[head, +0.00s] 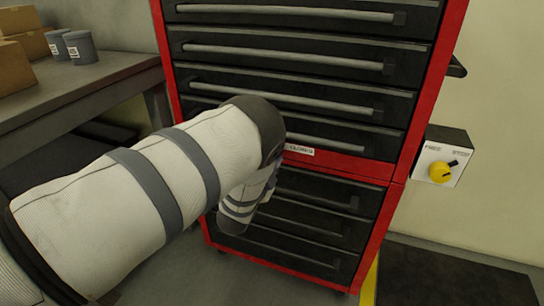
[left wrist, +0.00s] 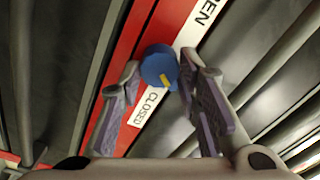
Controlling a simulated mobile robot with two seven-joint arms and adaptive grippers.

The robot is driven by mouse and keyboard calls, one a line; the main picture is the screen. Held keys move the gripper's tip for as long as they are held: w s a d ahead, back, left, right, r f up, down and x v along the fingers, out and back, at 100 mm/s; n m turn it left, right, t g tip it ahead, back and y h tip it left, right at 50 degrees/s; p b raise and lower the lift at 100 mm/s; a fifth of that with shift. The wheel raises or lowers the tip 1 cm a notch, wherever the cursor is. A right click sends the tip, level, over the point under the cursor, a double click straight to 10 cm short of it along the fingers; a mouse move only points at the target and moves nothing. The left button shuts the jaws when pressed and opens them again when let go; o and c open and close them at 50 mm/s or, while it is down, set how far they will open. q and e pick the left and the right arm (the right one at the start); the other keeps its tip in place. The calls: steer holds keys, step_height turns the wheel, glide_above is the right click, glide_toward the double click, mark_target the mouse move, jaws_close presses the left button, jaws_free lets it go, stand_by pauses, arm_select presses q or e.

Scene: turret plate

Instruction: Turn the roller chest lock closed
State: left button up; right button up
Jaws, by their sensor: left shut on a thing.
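The lock is a round blue knob (left wrist: 158,66) with a yellow mark, on the red band (left wrist: 125,80) of the chest in the left wrist view. The white label reads CLOSED (left wrist: 148,106) below the knob and OPEN (left wrist: 205,14) above it, its start cut off. The yellow mark is on the knob's lower right part, beside neither word. My left gripper (left wrist: 161,70) is shut on the knob, one finger at each side. In the head view the red roller chest (head: 398,172) stands upright; my left arm hides the knob and gripper. My right gripper is not in view.
A control box (head: 442,152) with a yellow dial is on the wall right of the chest. A workbench (head: 90,88) with grey cups (head: 80,47) and cardboard boxes (head: 12,68) stands at left. A dark mat (head: 450,275) lies on the floor at right.

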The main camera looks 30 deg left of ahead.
arm_select(q)
steer(key=shift+m, duration=0.9)
steer(key=o, duration=1.1)
steer(key=shift+o, duration=0.2)
steer(key=v, duration=1.2)
steer(key=shift+a+f, duration=0.1)
